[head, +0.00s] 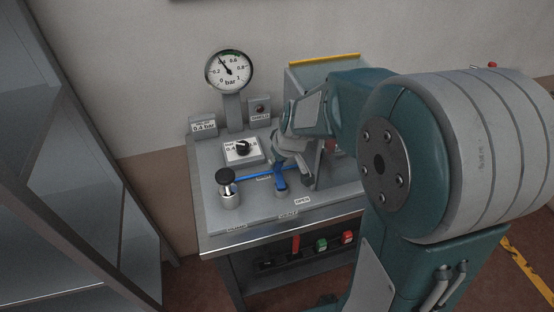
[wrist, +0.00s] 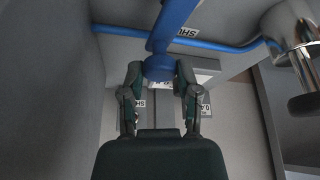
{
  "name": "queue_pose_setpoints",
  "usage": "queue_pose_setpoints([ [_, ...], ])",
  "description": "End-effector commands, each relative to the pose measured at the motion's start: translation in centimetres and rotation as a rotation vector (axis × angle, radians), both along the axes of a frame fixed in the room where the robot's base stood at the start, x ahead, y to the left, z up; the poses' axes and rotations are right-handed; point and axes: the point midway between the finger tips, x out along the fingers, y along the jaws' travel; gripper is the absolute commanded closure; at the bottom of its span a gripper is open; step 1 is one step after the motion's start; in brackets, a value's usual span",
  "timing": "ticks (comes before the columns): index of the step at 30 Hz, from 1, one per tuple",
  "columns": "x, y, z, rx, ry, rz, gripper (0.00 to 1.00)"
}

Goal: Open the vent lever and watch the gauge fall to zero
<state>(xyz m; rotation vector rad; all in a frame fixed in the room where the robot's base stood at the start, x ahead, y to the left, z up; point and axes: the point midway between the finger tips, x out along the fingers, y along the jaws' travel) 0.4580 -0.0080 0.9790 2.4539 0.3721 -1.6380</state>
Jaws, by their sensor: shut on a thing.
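The blue vent lever (head: 281,181) stands on the grey panel between a small label at its left and an OPEN label (head: 302,201) at its right. My gripper (head: 287,160) reaches it from behind. In the wrist view my gripper (wrist: 160,85) has its two fingers on either side of the blue lever's rounded end (wrist: 159,68), shut on it. The round gauge (head: 230,70) stands on a post at the back. Its needle points up and left, near 0.4 bar. The wrist view does not show the gauge.
A blue bar (head: 253,176) runs left from the lever to a silver cylinder (head: 229,200) with a black top. A grey cabinet (head: 75,150) rises at the left.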

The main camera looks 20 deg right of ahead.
Motion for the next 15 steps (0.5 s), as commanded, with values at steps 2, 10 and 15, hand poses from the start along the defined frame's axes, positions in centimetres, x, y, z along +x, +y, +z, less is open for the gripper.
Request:
queue_pose_setpoints([
  [2, -0.1, -0.1, -0.1, 0.001, 0.003, -0.043, 1.00],
  [10, -0.4, -1.0, -0.2, 0.000, 0.004, -0.252, 1.00],
  [15, -0.7, -1.5, -0.2, -0.002, 0.004, -0.391, 1.00],
])
